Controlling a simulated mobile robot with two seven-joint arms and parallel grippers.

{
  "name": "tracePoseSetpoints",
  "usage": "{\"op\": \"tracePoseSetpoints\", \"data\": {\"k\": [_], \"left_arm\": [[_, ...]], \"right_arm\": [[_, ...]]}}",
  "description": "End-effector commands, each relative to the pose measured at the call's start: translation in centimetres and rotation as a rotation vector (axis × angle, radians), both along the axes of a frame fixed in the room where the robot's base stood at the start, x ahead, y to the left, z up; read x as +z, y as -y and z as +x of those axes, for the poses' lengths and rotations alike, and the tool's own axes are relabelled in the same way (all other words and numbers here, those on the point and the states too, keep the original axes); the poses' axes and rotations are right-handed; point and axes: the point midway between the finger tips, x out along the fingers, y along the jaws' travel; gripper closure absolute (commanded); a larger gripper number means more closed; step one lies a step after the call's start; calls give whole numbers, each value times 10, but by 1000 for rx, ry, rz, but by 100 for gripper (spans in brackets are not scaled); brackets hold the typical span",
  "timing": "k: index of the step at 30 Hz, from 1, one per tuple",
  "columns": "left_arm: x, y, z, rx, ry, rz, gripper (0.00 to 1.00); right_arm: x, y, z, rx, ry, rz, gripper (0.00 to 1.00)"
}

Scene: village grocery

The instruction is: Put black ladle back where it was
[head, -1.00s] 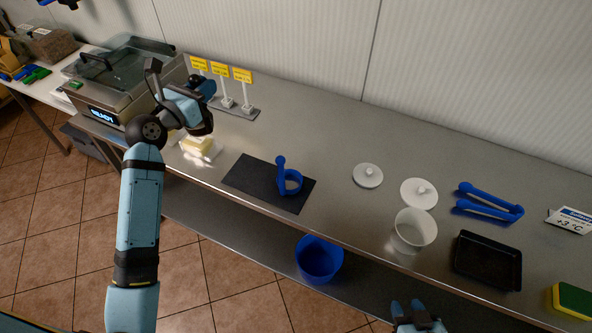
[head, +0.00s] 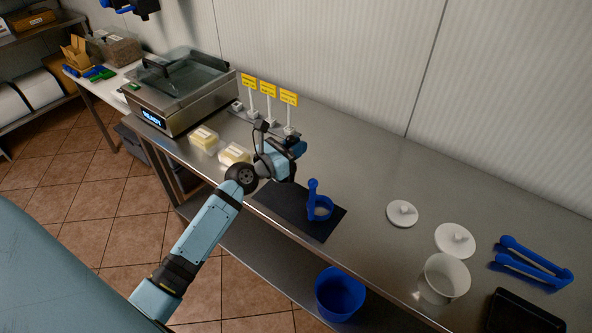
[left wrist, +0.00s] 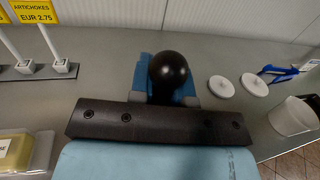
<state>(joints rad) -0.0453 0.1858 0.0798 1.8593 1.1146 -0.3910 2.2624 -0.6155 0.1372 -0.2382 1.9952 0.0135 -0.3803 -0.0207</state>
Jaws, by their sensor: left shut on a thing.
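My left gripper (head: 292,158) is over the steel counter, just behind the dark mat. It is shut on a black, round-ended thing, seen in the left wrist view as a glossy black ball (left wrist: 168,72) between the blue fingers. I take this for the black ladle; the rest of it is hidden by the gripper, and in the head view it can hardly be made out. A blue ring-shaped tool with an upright handle (head: 313,190) stands on the dark mat (head: 280,203). My right gripper is not in view.
Two tubs with yellow contents (head: 204,139) (head: 234,153) stand left of the gripper. Price signs (head: 289,98) stand behind it, a sealing machine (head: 190,85) further left. White lids (head: 402,214), a white pot (head: 445,277) and blue tongs (head: 530,262) are right. The middle back counter is clear.

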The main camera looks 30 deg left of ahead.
Motion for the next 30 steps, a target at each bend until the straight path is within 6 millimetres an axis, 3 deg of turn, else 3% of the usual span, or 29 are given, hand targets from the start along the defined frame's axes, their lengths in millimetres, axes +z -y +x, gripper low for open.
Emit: {"op": "tracePoseSetpoints", "data": {"k": [1,8,15,29,30], "left_arm": [[-13,0,0,-1,-1,3,100],[-33,0,0,-1,0,1,100],[-67,0,0,0,0,1,100],[-73,0,0,0,1,0,100],[-71,0,0,0,1,0,74]], "right_arm": [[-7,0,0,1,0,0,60],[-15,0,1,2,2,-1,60],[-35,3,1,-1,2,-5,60],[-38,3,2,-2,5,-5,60],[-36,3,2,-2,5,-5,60]]}}
